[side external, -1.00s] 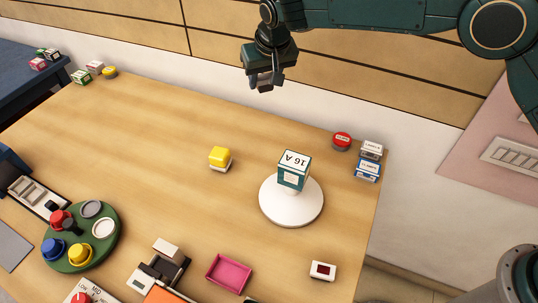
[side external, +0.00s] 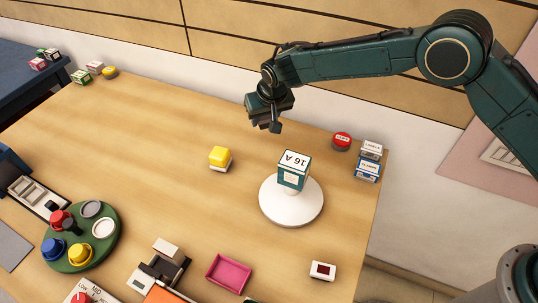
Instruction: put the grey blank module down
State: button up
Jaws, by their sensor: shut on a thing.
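My gripper (side external: 266,122) hangs from the arm above the back part of the table, fingers pointing down. It is shut on a small grey piece, the grey blank module, which is mostly hidden between the dark fingers and hard to make out. The gripper is in the air, behind and to the left of a white round stand (side external: 290,215). A teal and white box marked "16 A" (side external: 293,171) sits on that stand.
A yellow-topped block (side external: 220,158) stands left of the stand. A red button (side external: 342,141) and labelled boxes (side external: 369,160) are at the back right. A pink tray (side external: 229,273) and a green round plate (side external: 81,237) are in front. The left-middle table is clear.

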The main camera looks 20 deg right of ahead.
aim_at(267, 124)
jog(key=shift+f, duration=2.05)
jog(key=shift+f, duration=0.15)
jog(key=o, duration=1)
jog(key=shift+c, duration=0.2)
jog(key=v, duration=1.2)
